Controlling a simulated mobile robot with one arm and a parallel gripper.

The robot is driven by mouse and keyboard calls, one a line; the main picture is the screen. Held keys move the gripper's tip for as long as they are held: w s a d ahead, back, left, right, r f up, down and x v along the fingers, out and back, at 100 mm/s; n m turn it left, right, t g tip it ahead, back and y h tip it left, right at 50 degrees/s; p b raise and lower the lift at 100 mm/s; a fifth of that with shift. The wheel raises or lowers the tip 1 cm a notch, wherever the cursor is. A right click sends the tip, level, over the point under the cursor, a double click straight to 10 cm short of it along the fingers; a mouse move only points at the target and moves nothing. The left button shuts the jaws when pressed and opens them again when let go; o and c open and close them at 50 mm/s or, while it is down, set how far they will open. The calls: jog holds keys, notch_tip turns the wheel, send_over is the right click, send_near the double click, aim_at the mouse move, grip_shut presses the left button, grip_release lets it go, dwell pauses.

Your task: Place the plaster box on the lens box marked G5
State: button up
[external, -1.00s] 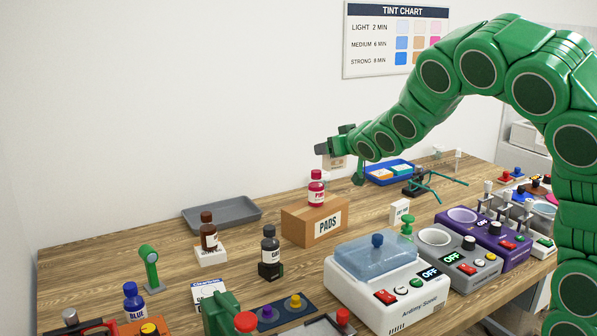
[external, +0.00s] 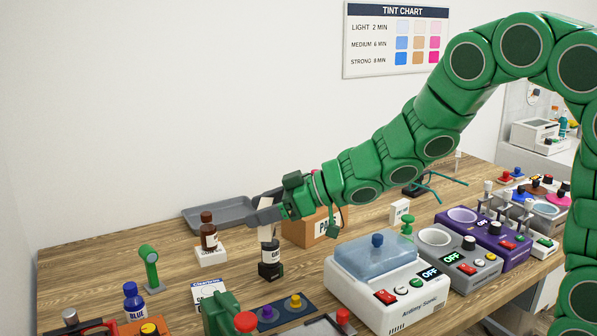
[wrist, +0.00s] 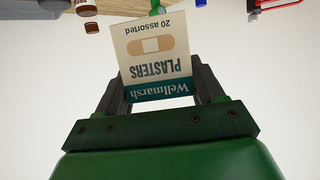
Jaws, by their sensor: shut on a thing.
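The plaster box (wrist: 158,52), cream with a teal band and a plaster picture, is held between the two fingers of my gripper (wrist: 160,92); its print appears upside down in the wrist view. In the external view my gripper (external: 262,217) hangs above the dark grey bottle (external: 271,256), and the plaster box (external: 266,233) shows just below the fingers. A white box with a blue heading (external: 208,292) lies at the front left of the gripper; its mark looks like it starts with G, but I cannot read it fully. It is partly hidden by a green object.
A brown bottle (external: 208,232) stands on a white box (external: 211,256) left of my gripper. The grey tray (external: 205,217) is behind. The PADS carton (external: 300,232) is partly hidden by my arm. A green lamp-like post (external: 150,266) stands at left. Bare wood shows at left (external: 90,262).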

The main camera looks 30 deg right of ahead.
jog(key=s+a+n+g+y, duration=0.1)
jog(key=s+a+n+g, duration=0.1)
jog(key=s+a+g, duration=0.3)
jog(key=t, duration=0.2)
send_over(208, 290)
jog(key=shift+a+f, duration=0.15)
jog(key=shift+f, duration=4.95)
jog(key=shift+w+f, duration=0.1)
jog(key=shift+f, duration=1.45)
jog(key=shift+f, duration=0.1)
jog(key=o, duration=1)
jog(key=shift+r, duration=0.2)
jog(key=v, duration=1.1)
jog(key=shift+s+d+t, duration=0.3)
jog(key=shift+d, duration=0.1)
